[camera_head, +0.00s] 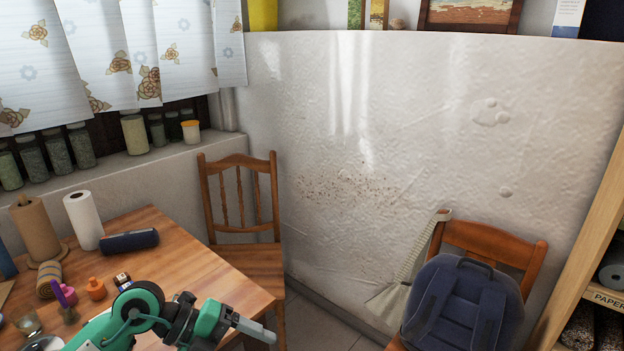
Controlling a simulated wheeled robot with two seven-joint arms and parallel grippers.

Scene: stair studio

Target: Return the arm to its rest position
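My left arm, green and black, comes in from the bottom left over the front corner of the wooden table. Its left gripper (262,331) points to the right, out past the table's right edge. The grey fingers lie close together in this view, and I see nothing between them, but I cannot tell if they are shut. My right arm and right gripper are not in view.
The wooden table (203,262) holds paper rolls, a dark blue cylinder (130,241) and small items. A wooden chair (243,250) stands behind it. A chair with a blue backpack (462,306) stands at the right, near a shelf (581,265). Floor shows between the chairs.

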